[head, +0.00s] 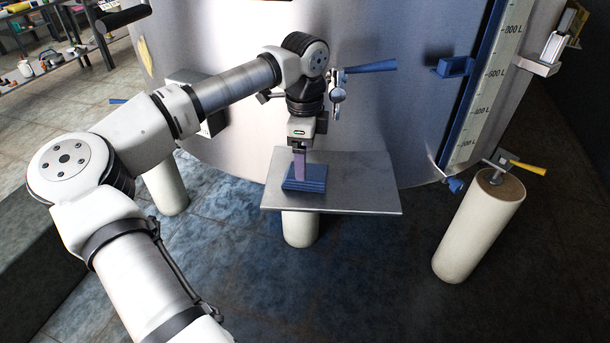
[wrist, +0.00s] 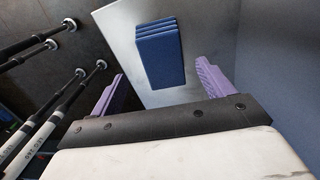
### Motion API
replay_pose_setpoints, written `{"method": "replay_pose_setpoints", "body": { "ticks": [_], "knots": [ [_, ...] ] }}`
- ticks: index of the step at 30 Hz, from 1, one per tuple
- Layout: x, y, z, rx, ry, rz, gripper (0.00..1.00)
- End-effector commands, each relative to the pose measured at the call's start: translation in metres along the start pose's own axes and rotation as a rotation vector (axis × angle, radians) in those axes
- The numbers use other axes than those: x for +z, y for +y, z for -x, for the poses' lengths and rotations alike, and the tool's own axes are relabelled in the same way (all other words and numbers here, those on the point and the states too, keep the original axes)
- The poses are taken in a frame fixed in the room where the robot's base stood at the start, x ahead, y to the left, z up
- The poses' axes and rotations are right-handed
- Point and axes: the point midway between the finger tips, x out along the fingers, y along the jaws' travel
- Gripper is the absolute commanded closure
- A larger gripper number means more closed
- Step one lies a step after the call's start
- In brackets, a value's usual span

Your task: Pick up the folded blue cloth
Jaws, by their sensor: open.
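The folded blue cloth (head: 305,179) lies on a flat metal shelf (head: 365,187) at the front of the tank, seen in the head view. It also shows in the wrist view (wrist: 158,56) as a layered stack ahead of the fingers. My gripper (head: 300,168) points down right at the cloth. In the wrist view its two purple fingers (wrist: 162,80) are spread wide, with nothing between their tips. The cloth lies beyond the tips, roughly between them in picture terms. Whether a finger touches the cloth is unclear.
The steel tank (head: 400,80) rises behind the shelf. A valve with a blue handle (head: 370,67) sticks out close to my wrist. A blue-edged level gauge (head: 485,85) stands at right. White tank legs (head: 480,225) stand below. The shelf's right half is bare.

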Motion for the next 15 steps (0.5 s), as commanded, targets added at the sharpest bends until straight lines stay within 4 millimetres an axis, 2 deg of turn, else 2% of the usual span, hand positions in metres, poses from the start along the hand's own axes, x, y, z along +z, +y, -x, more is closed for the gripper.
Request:
{"method": "replay_pose_setpoints", "body": {
  "ticks": [5, 12, 15],
  "knots": [
    [0.000, -0.001, -0.012, 0.002, 0.002, -0.001, 0.20],
    [0.000, -0.003, -0.047, 0.001, 0.001, -0.002, 0.20],
    [0.000, -0.003, -0.054, 0.000, 0.002, -0.001, 0.20]
  ]
}}
